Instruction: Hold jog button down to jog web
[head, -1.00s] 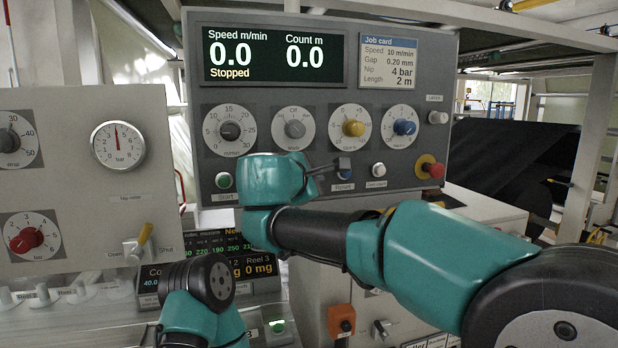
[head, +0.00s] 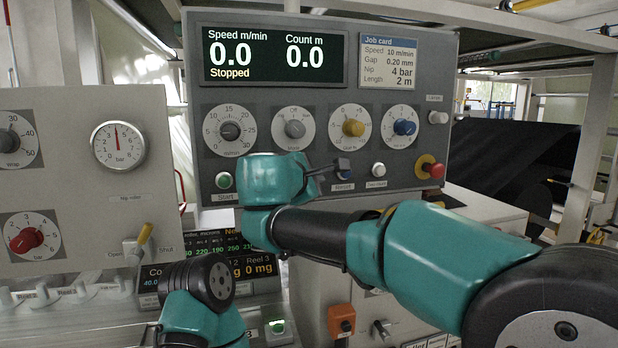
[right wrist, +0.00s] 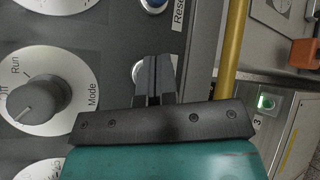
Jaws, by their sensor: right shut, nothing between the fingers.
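The grey control panel (head: 464,75) fills the middle of the head view, with its display reading 0.0 and Stopped. My right gripper (head: 322,171) is in front of its lower button row, between the green start button (head: 223,180) and the blue reset button (head: 344,166). In the right wrist view its fingers (right wrist: 155,62) are shut and empty. They partly cover a pale button (right wrist: 137,72) whose label is hidden; I cannot tell whether they touch it. No jog label is readable. My left gripper (head: 147,334) is low at the left, barely showing, its fingers unclear.
A white button (head: 378,170) and a red stop knob (head: 433,169) are right of reset. Several dials stand above the button row; the Mode dial (right wrist: 36,100) is close in the wrist view. A yellow bar (right wrist: 233,50) runs beside the panel there.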

